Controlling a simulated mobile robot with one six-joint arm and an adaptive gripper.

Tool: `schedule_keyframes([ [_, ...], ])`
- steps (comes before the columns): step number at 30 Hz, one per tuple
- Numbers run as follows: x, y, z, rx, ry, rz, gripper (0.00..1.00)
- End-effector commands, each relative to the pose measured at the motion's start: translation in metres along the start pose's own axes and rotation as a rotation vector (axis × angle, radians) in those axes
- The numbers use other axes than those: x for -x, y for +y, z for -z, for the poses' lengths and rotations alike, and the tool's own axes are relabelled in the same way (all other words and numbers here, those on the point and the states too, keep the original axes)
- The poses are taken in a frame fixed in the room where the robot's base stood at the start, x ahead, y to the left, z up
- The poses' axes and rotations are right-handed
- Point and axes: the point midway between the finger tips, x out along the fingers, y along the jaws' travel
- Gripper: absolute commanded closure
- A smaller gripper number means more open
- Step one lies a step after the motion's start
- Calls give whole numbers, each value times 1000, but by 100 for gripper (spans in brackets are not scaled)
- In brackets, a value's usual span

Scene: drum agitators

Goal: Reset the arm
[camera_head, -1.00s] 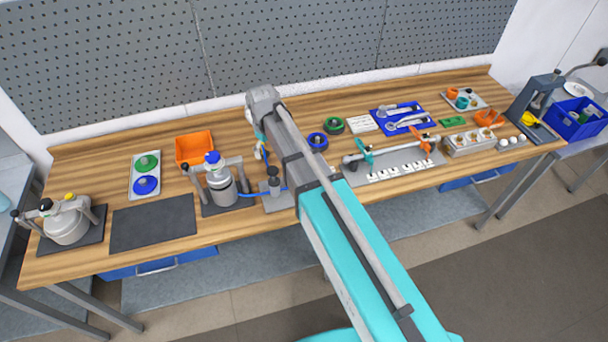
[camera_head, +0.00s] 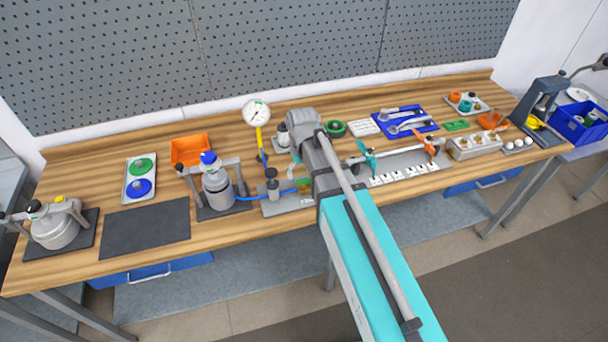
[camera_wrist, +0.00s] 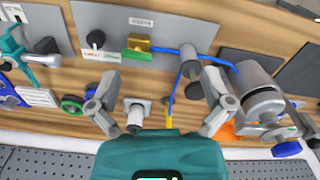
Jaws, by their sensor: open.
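My arm with teal and grey links reaches over the wooden bench (camera_head: 90,165) in the head view. My gripper (camera_wrist: 160,122) shows in the wrist view with its two grey fingers spread wide and nothing held between them. In the head view the gripper is mostly hidden behind the arm. In the wrist view a small white and grey fitting (camera_wrist: 136,112) on the bench shows between the fingers, apart from them.
A pressure gauge on a yellow stem (camera_head: 257,112) stands left of my arm. A grey drum with a blue cap (camera_head: 216,185) stands farther left. The agitator with teal and orange propellers (camera_head: 398,160) lies close on the right. A dark mat (camera_head: 145,228) is bare.

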Motion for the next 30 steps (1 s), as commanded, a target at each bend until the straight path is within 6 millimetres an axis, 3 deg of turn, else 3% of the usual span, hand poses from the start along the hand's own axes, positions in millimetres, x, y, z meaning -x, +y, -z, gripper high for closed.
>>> schedule_keyframes([
  [19, -8, 7, -10, -29, 0, 0, 0],
  [23, -20, 17, -27, -76, 0, 0, 0],
  [30, -56, 48, -84, -244, 0, 0, 0],
])
